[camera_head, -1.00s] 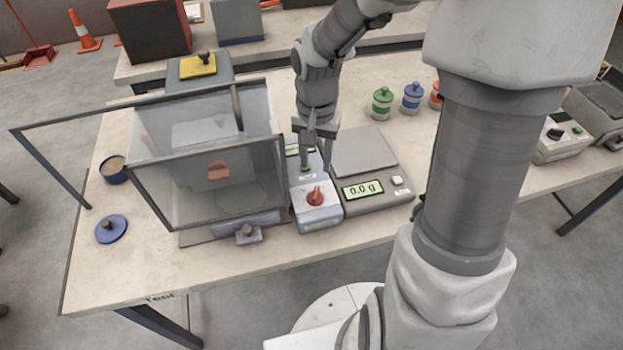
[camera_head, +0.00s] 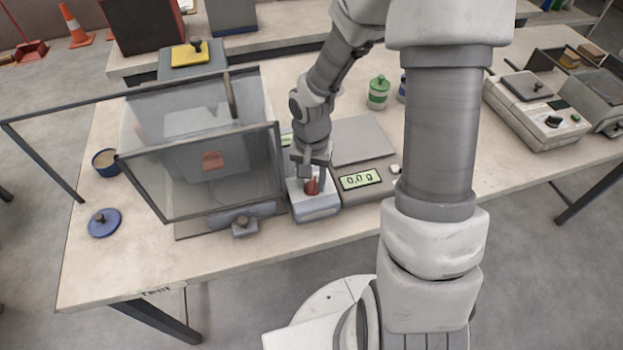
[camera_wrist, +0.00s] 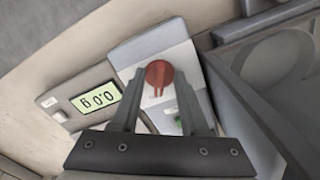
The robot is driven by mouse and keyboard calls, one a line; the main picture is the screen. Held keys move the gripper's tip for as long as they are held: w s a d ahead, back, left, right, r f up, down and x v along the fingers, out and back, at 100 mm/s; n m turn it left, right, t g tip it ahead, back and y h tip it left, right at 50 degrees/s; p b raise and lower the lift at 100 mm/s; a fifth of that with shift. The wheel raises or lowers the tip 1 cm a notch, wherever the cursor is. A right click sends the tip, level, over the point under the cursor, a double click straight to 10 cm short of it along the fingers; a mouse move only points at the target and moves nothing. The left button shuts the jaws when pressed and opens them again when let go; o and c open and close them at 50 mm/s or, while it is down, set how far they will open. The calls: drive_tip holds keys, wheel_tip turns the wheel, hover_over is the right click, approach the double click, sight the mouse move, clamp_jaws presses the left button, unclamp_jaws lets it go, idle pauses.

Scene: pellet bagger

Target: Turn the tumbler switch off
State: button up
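The tumbler switch is a red knob (camera_head: 312,186) on a small grey-white box (camera_head: 316,207) at the table's front. In the wrist view the red knob (camera_wrist: 159,75) shows a raised grip bar. My gripper (camera_head: 312,176) is right at the knob, above the box, and partly hides it in the head view. In the wrist view my gripper (camera_wrist: 160,85) is open, with one finger on each side of the knob. Whether the fingers touch the knob I cannot tell.
A balance with a display reading 0.0 g (camera_head: 360,180) stands close to the right of the box. A glass-walled enclosure (camera_head: 205,180) stands close to the left, its frame reaching high. A blue lid (camera_head: 104,223) lies at the table's left. Front table edge is clear.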

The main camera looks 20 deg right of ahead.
clamp_jaws()
drive_tip(key=shift+n, duration=0.4)
drive_tip(key=n+p, duration=0.1)
drive_tip(key=n, duration=0.4)
drive_tip(key=shift+d+r+n, duration=0.1)
drive_tip(key=shift+n, duration=0.2)
drive_tip(key=n+p, duration=0.1)
drive_tip(key=n, duration=0.4)
drive_tip(key=shift+d, duration=0.15)
drive_tip(key=shift+n, duration=0.4)
drive_tip(key=shift+o, duration=0.3)
unclamp_jaws()
